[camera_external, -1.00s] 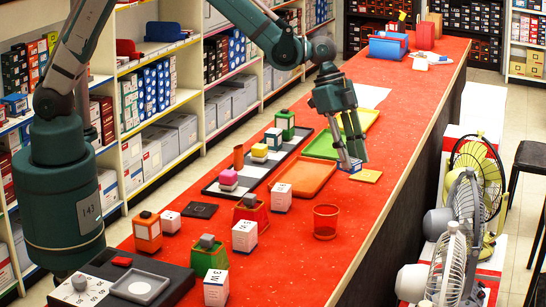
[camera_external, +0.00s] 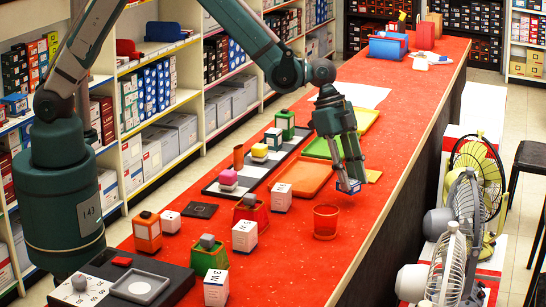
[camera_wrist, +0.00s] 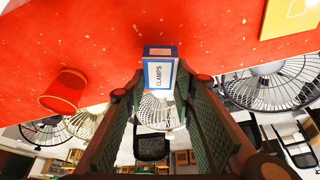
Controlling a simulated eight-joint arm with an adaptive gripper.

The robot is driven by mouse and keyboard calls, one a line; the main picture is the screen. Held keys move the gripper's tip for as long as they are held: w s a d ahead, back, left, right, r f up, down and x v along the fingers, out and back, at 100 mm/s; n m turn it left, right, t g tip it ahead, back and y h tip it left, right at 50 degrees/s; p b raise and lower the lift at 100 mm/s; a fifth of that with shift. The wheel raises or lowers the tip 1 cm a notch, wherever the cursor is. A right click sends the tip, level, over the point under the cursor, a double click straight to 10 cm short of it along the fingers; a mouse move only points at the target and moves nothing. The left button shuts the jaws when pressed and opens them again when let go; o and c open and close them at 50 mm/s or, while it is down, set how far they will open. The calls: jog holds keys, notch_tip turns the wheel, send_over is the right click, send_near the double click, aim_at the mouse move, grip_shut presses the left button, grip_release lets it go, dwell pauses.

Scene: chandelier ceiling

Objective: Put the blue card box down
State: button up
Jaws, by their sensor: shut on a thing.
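The blue card box (camera_external: 348,186) is small, with a white label reading CLAMPS that shows in the wrist view (camera_wrist: 160,74). My gripper (camera_external: 350,182) is shut on it, with a finger on each side, near the right edge of the red counter (camera_external: 372,215). The fingers partly hide the box in the external view. I cannot tell whether its underside touches the counter or hangs just above it.
A red cup (camera_external: 326,221) stands just nearer the camera. Fans (camera_external: 463,215) stand beyond the counter's right edge. Bare red counter lies around the cup.

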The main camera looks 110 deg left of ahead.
jog(key=shift+f, duration=1.85)
jog(key=shift+f+b, duration=0.15)
jog(key=shift+b, duration=0.2)
jog(key=o, duration=0.9)
jog(key=shift+r, duration=0.25)
jog(key=shift+p+v, duration=0.75)
jog(key=shift+v, duration=5.25)
jog(key=shift+s+f, duration=0.1)
